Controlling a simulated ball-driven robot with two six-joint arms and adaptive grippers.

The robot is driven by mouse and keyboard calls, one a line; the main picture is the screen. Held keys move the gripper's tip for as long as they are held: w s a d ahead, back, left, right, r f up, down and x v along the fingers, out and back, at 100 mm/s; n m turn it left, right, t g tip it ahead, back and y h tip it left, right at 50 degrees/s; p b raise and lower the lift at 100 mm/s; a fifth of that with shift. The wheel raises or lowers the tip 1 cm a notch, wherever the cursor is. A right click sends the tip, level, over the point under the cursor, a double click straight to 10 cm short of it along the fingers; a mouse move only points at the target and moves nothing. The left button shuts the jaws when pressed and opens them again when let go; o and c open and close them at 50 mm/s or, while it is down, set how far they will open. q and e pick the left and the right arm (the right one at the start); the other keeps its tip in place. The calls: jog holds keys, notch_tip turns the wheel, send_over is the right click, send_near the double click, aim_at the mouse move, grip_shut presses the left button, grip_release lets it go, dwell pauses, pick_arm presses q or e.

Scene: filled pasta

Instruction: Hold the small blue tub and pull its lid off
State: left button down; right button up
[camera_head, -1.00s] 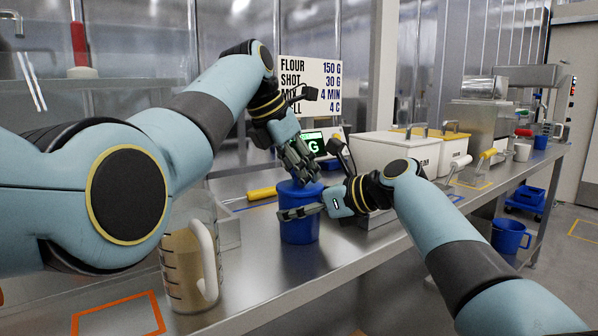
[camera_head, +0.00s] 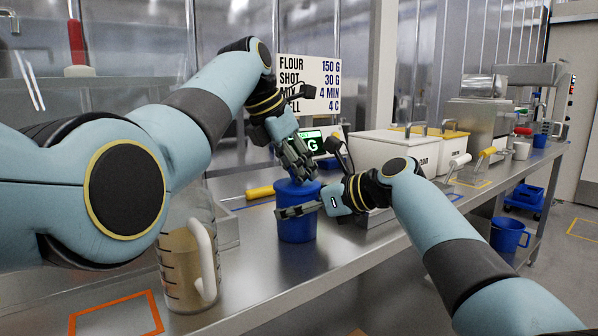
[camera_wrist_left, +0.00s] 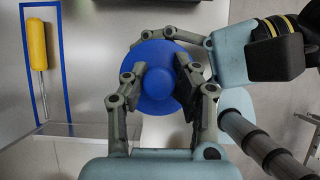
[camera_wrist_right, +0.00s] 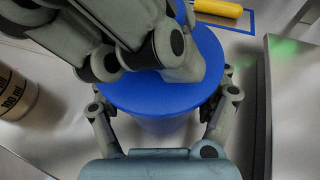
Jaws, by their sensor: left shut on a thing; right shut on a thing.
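The small blue tub (camera_head: 297,226) stands upright on the steel counter, and it also shows below its lid in the right wrist view (camera_wrist_right: 165,125). Its round blue lid (camera_head: 313,188) sits on top, and the left wrist view shows its knob (camera_wrist_left: 184,75) from above. My left gripper (camera_head: 297,176) is above the lid, pointing down, shut on the knob. My right gripper (camera_head: 296,211) comes from the right and is shut on the tub's body just under the lid. It shows around the tub in the right wrist view (camera_wrist_right: 165,110). The lid appears seated on the tub.
A measuring jug (camera_head: 190,265) stands close at the left, near my left arm. A yellow-handled tool (camera_head: 260,192) lies behind the tub. White bins (camera_head: 385,155) stand at the right behind my right arm. An orange outline (camera_head: 118,315) marks bare counter at front left.

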pick_arm(q)
jog(key=shift+r, duration=0.95)
pick_arm(e)
jog(key=shift+d, duration=0.1)
pick_arm(q)
jog(key=shift+r, duration=1.85)
jog(key=shift+d, duration=0.1)
pick_arm(e)
jog(key=o, duration=1.5)
jog(key=shift+d, duration=0.1)
